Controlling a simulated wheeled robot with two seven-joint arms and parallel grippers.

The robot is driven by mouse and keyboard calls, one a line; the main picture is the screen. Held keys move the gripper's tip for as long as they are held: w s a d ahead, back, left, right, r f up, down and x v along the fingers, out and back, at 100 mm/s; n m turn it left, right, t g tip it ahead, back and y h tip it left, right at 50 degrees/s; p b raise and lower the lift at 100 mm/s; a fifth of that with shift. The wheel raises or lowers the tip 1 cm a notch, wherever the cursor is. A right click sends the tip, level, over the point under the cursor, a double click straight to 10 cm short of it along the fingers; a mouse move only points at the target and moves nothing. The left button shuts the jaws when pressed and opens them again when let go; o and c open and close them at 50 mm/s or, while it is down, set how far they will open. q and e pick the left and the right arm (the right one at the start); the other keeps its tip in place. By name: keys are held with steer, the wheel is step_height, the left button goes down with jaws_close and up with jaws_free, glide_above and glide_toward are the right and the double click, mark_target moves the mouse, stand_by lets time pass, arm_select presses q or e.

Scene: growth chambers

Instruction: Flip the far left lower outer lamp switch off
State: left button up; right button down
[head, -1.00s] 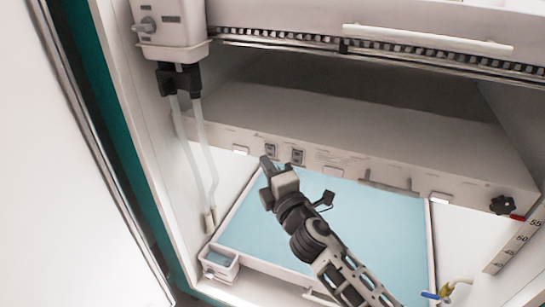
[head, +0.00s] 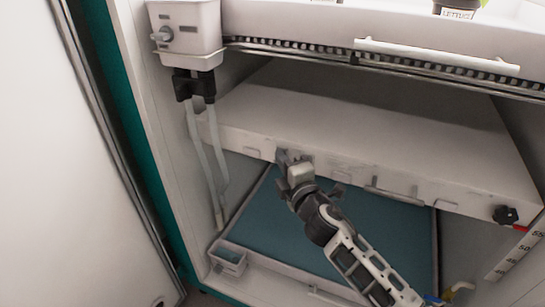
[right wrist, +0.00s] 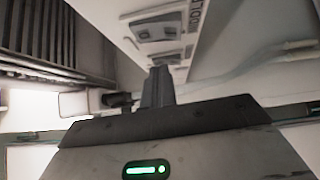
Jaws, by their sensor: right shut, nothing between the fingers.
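The lamp housing (head: 400,182) is a pale slab across the chamber with small fittings along its front edge. My right gripper (head: 284,157) is at that edge, left of its middle, and covers the rocker switches there in the head view. The fingers hold nothing. The switch positions cannot be read. My left gripper is out of view.
A blue tray (head: 350,225) lies below the housing, dim. A white box (head: 186,30) with hanging tubes (head: 204,150) is at the left. A black knob (head: 505,215) sits at the housing's right end. An open door (head: 60,170) stands at the left.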

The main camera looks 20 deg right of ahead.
steer(key=s+a+r, duration=0.1)
steer(key=s, duration=1.2)
steer(key=shift+a+r, duration=0.15)
steer(key=shift+a, duration=0.15)
